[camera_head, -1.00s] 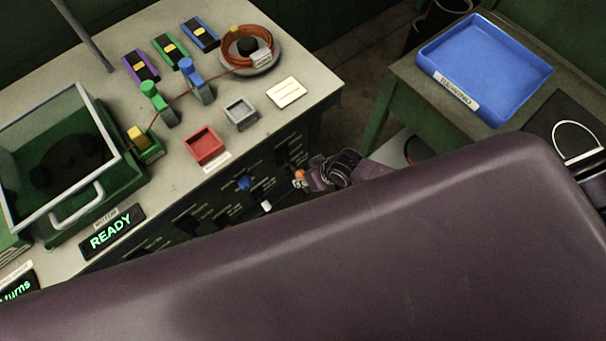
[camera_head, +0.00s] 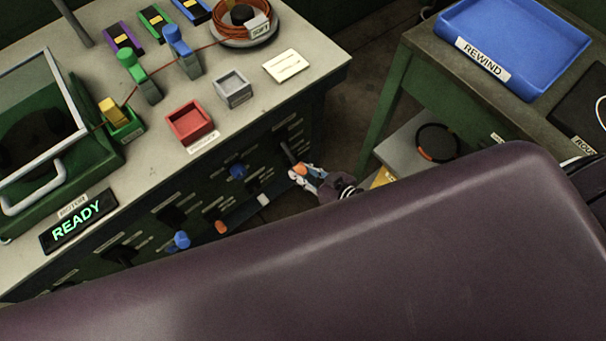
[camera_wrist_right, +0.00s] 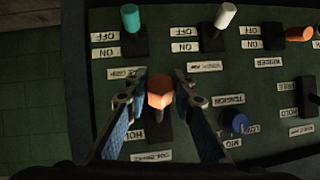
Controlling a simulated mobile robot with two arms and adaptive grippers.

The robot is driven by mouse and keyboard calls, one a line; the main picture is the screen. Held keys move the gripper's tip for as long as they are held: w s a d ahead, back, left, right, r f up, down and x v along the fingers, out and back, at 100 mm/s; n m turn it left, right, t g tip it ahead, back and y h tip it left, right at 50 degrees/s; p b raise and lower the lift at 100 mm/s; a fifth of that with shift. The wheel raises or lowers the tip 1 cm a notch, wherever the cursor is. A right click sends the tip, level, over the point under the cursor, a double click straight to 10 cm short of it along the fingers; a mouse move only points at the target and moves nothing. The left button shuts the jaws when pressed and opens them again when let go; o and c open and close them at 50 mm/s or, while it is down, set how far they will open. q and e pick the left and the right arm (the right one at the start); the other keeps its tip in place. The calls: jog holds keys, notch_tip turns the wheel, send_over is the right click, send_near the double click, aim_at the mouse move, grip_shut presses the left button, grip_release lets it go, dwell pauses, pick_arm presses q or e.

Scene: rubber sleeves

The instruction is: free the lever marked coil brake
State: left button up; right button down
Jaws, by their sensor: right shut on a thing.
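The lever with the orange knob (camera_wrist_right: 160,92) stands on the dark green panel in the right wrist view. A small label (camera_wrist_right: 152,156) below it is upside down and hard to read, seemingly "coil brake"; a "HOLD" label is partly hidden at its left. My right gripper (camera_wrist_right: 161,84) has its two blue-padded fingers on either side of the knob and is shut on it. In the head view my right gripper (camera_head: 308,173) is at the orange knob (camera_head: 299,170) on the cabinet front. My left gripper is not in view.
Nearby on the panel are a teal lever (camera_wrist_right: 131,18), a white lever (camera_wrist_right: 225,15), another orange lever (camera_wrist_right: 299,34) and a blue knob (camera_wrist_right: 239,123). A side table holds a blue "REWIND" tray (camera_head: 520,35). My large arm link hides the lower head view.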

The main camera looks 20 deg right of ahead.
jog(key=shift+f, duration=0.1)
dwell(0.3)
jog(key=c, duration=1.6)
grip_release()
jog(key=shift+w, duration=0.1)
jog(key=v, duration=1.2)
